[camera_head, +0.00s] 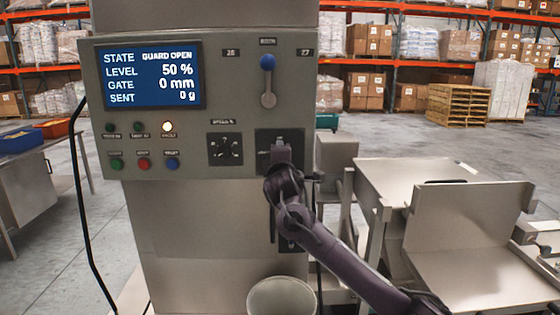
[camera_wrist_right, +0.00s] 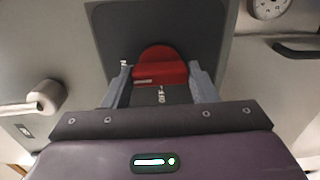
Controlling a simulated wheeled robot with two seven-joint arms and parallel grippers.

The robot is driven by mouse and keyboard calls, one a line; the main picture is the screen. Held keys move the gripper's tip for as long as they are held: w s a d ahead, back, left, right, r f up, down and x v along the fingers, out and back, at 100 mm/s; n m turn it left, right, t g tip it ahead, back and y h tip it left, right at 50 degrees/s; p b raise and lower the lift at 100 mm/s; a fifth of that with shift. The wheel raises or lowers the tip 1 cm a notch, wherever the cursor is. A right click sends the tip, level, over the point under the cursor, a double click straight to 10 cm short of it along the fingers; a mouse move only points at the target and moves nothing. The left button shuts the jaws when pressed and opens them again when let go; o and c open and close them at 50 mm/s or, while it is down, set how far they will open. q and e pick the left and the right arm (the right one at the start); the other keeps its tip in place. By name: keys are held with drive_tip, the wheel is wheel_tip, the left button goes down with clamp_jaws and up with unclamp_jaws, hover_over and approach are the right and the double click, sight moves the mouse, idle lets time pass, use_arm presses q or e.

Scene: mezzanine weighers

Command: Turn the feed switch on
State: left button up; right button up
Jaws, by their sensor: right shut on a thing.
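The red switch knob (camera_wrist_right: 160,68), which looks like the feed switch, sits on a dark plate (camera_wrist_right: 110,30) in the right wrist view. My right gripper (camera_wrist_right: 160,80) has one finger on each side of the knob and is shut on it. In the head view my right gripper (camera_head: 280,150) is at the dark plate (camera_head: 262,138) low on the right of the grey control panel (camera_head: 210,85), and my arm hides the knob. My left gripper is not in view.
The display (camera_head: 150,75) reads GUARD OPEN, level 50 %, gate 0 mm, sent 0 g. A blue-topped lever (camera_head: 268,63) and a black dial (camera_head: 225,149) are close by. A pale bucket (camera_head: 282,296) stands below.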

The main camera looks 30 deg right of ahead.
drive_tip(key=shift+m, duration=0.4)
drive_tip(key=o, duration=1)
drive_tip(key=b+v, duration=0.3)
drive_tip(key=v, duration=0.5)
drive_tip(key=shift+d, duration=0.15)
